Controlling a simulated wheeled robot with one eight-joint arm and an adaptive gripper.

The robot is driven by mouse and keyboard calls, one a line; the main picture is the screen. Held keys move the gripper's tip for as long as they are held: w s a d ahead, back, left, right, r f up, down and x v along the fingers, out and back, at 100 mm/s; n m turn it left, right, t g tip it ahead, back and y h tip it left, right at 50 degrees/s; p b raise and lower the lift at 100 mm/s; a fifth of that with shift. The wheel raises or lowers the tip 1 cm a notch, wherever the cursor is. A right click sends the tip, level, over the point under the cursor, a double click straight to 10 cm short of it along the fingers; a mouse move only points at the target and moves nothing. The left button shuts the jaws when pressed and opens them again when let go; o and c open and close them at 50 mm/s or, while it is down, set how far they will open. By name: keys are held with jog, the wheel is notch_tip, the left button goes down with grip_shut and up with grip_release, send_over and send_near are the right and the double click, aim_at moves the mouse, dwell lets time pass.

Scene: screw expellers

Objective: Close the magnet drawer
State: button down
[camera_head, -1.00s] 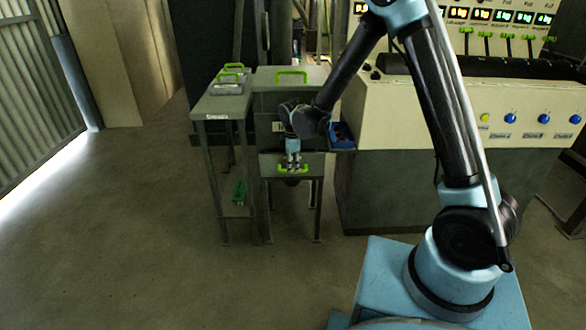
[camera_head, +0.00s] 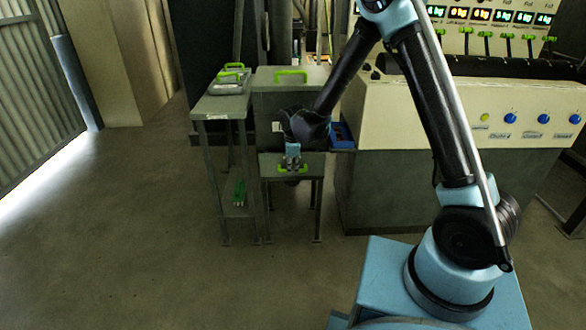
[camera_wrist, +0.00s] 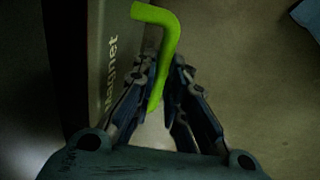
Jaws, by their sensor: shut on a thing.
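The magnet drawer (camera_head: 312,166) has a grey front low on the grey cabinet (camera_head: 262,100), with a bright green handle (camera_head: 292,169). My gripper (camera_head: 292,163) reaches this handle from above and is shut on it. In the wrist view the green handle (camera_wrist: 162,35) runs between my two fingers (camera_wrist: 164,72), beside the drawer's grey face with white lettering (camera_wrist: 108,75) that reads partly as "Magnet". My wrist hides part of the cabinet above the drawer. How far out the drawer stands cannot be told clearly.
A narrow side table (camera_head: 222,105) stands left of the cabinet, with a clear, green-handled container (camera_head: 229,82) on it. Green items (camera_head: 239,192) lie on its lower shelf. A blue tray (camera_head: 342,135) and a large control console (camera_head: 460,115) are to the right. The floor in front is open.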

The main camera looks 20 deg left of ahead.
jog(key=shift+w+a, duration=0.3)
jog(key=shift+w, duration=0.4)
jog(key=shift+w+a, duration=0.3)
jog(key=shift+w, duration=0.4)
jog(key=shift+w+a, duration=0.3)
jog(key=shift+w, duration=0.4)
jog(key=c, duration=1.6)
grip_release()
jog(key=shift+w, duration=0.1)
jog(key=shift+r, duration=0.15)
notch_tip(320, 180, up, 11)
jog(key=s, duration=0.2)
jog(key=shift+d+r, duration=0.2)
jog(key=shift+d, duration=0.25)
